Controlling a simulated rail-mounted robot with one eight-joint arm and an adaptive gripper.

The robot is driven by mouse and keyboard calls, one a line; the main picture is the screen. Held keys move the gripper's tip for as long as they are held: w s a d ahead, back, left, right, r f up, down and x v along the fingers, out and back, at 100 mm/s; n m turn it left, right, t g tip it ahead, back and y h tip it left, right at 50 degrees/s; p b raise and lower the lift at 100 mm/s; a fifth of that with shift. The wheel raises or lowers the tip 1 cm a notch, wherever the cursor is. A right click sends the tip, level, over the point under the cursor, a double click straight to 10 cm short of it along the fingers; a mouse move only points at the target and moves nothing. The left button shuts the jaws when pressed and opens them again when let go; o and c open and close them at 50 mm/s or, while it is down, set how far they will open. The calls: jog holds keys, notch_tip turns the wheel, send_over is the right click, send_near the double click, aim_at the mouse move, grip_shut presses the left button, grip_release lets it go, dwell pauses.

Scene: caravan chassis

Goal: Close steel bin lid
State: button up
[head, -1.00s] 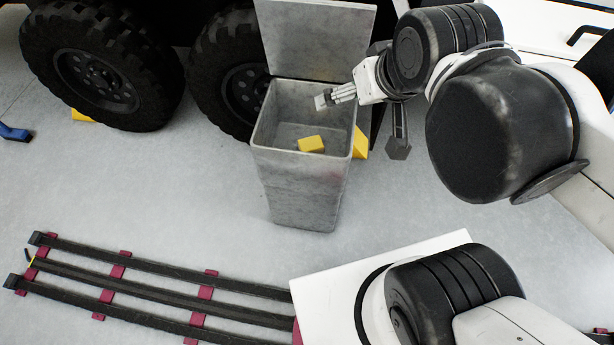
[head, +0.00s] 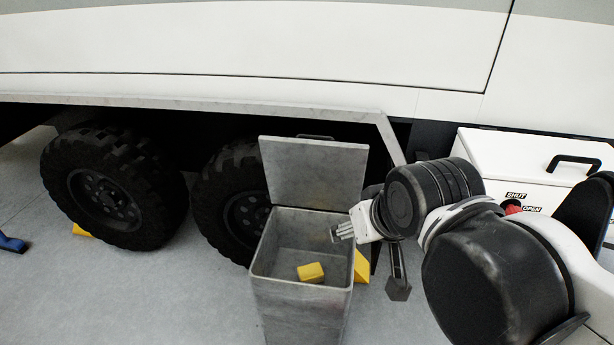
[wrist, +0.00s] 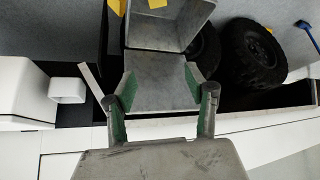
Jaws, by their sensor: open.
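The grey steel bin (head: 301,299) stands on the floor in front of the caravan. Its lid (head: 314,171) is open and stands upright at the back edge of the bin. A yellow block (head: 311,272) lies inside the bin. My gripper (head: 338,234) is at the right rim of the bin in the head view, in front of the lid's lower right. In the wrist view my gripper (wrist: 160,90) has its green-padded fingers apart, with the lid (wrist: 160,82) showing between and beyond them. I cannot tell whether a finger touches the lid. The bin's opening (wrist: 170,25) shows above it.
Two black wheels (head: 110,190) stand left of and behind the bin, under the white caravan body (head: 250,50). A white box with a handle (head: 535,160) stands at the right. A yellow wedge (head: 361,267) lies beside the bin.

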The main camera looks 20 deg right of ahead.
jog(key=shift+m+g, duration=0.6)
jog(key=shift+g, duration=0.2)
jog(key=w+r+p, duration=0.3)
jog(key=w+r, duration=0.5)
jog(key=shift+d+p, duration=0.1)
jog(key=shift+p, duration=0.3)
grip_shut()
jog(key=w+r+m+g+p, duration=0.15)
jog(key=w+r+p, duration=0.25)
jog(key=w, duration=0.6)
jog(key=m+g+p, duration=0.2)
jog(key=g+p, duration=0.3)
jog(key=p, duration=0.3)
send_over(308, 136)
jog(key=s, duration=0.2)
notch_tip(308, 136, down, 4)
jog(key=shift+t, duration=0.25)
jog(key=f, duration=1)
jog(key=shift+s+a+p, duration=0.1)
jog(key=shift+a+p, duration=0.2)
jog(key=shift+p, duration=0.1)
